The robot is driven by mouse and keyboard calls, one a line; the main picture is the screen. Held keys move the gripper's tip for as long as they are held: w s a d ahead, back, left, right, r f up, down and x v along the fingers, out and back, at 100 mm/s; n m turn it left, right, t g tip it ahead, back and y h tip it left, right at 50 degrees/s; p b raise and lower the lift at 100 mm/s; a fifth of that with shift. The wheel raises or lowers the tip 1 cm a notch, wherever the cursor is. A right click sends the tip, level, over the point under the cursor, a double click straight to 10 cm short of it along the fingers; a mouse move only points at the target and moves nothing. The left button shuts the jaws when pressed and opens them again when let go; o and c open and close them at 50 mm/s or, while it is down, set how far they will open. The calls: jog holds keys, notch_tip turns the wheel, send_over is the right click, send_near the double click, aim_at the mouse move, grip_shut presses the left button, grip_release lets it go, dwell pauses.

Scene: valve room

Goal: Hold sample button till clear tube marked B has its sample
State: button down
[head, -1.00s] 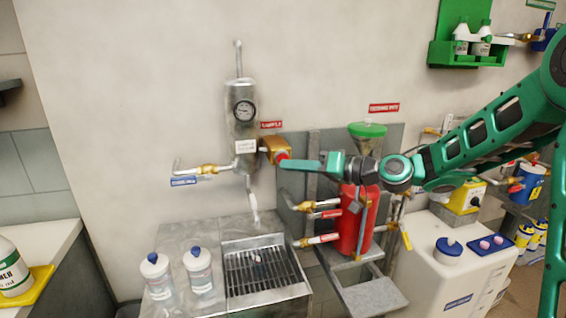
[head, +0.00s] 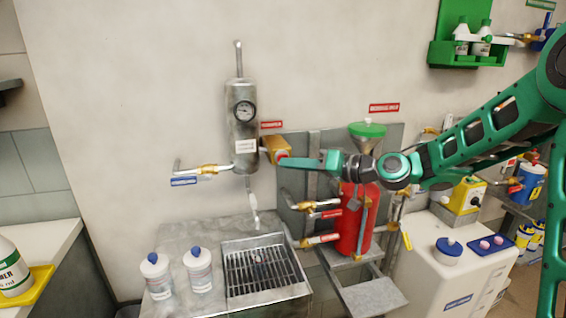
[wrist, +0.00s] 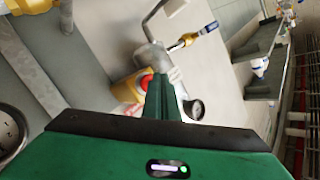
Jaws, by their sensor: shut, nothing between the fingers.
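The sample button is a red cap (wrist: 146,82) on a yellow box (head: 276,149), beside the steel sample cylinder (head: 241,120) on the wall. My gripper (head: 284,162) is shut and empty, with its fingertips at the button's front. The wrist view also shows my gripper (wrist: 160,85) with its tips over the red cap; I cannot tell whether the cap is pressed in. A spout (head: 252,212) hangs below the cylinder over a grated drain (head: 238,272). A small object (head: 259,259) shows at the grate, too small to identify. I cannot make out a clear tube marked B.
Two blue-capped bottles (head: 198,272) stand left of the drain. A red tank (head: 352,232) with a green-lidded funnel (head: 368,130) and yellow valve fittings (head: 300,206) stand right, below my arm.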

jog(key=shift+w+a, duration=0.15)
jog(key=shift+w, duration=0.35)
dwell(0.8)
dwell(1.4)
jog(key=shift+s+d, duration=0.25)
jog(key=shift+s, duration=0.7)
jog(key=shift+s+d, duration=0.25)
jog(key=shift+s, duration=0.55)
jog(key=shift+s+d, duration=0.2)
jog(key=shift+s, duration=0.6)
jog(key=shift+s+d, duration=0.25)
jog(key=shift+s, duration=0.55)
